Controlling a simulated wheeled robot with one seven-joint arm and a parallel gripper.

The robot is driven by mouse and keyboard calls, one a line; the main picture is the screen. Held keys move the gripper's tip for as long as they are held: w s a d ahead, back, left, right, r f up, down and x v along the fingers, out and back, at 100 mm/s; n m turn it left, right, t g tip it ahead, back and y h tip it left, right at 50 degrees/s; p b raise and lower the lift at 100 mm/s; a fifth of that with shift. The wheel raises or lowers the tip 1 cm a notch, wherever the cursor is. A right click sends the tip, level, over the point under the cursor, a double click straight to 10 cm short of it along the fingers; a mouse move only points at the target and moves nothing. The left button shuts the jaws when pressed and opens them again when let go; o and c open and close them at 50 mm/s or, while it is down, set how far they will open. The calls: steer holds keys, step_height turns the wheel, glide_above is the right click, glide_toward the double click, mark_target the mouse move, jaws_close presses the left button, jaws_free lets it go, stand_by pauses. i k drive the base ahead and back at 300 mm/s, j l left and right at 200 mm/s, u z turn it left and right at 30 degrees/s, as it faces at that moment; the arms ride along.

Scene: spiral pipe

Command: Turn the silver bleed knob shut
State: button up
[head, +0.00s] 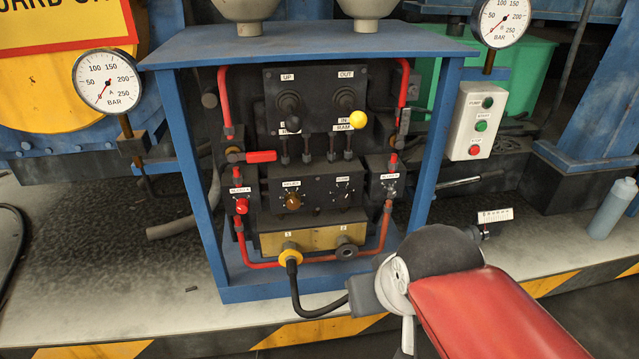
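A blue-framed control cabinet (300,45) stands in the middle of the head view. At its right side, a small dark grey or silvery knob (390,186) sits under a small white label on a dark block. Its marking is too small to read, and I cannot tell how far the knob is turned. A red knob (241,206) sits under a similar label on the left side.
A black hose (300,300) runs from a yellow-ringed port. Red pipes (384,232) and a yellow-ball lever (358,120) are close by.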

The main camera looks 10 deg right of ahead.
mark_target(390, 193)
steer(key=k+j, duration=0.1)
steer(key=j, duration=0.7)
steer(key=k+j, duration=0.15)
steer(key=j, duration=0.2)
steer(key=k+j+z, duration=0.1)
steer(key=j, duration=0.3)
